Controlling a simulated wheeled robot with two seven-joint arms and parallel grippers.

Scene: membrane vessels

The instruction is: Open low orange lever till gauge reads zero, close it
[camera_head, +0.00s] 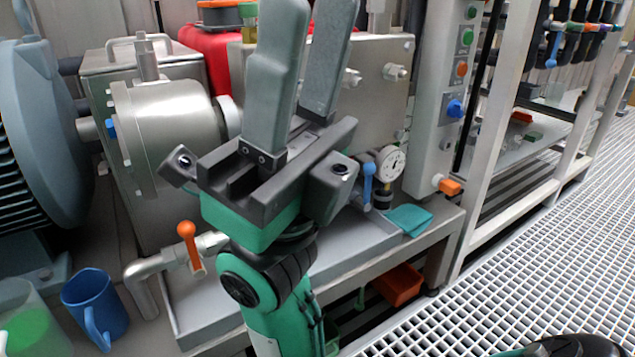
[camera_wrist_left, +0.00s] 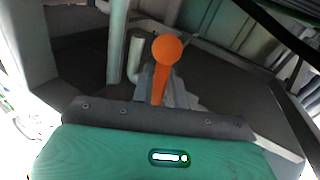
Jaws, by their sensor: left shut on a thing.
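In the left wrist view an orange lever (camera_wrist_left: 161,82) with a round ball end stands between the close-set grey fingers of my left gripper (camera_wrist_left: 165,92), which is shut on it.
A blue jug (camera_head: 94,303) and a clear vessel with green contents (camera_head: 30,322) stand at lower left. A blue lever (camera_head: 368,172) is beside the gauge, and a teal cloth (camera_head: 408,219) lies near it. An orange bin (camera_head: 400,284) is below. Grating floor (camera_head: 520,265) is open at right.

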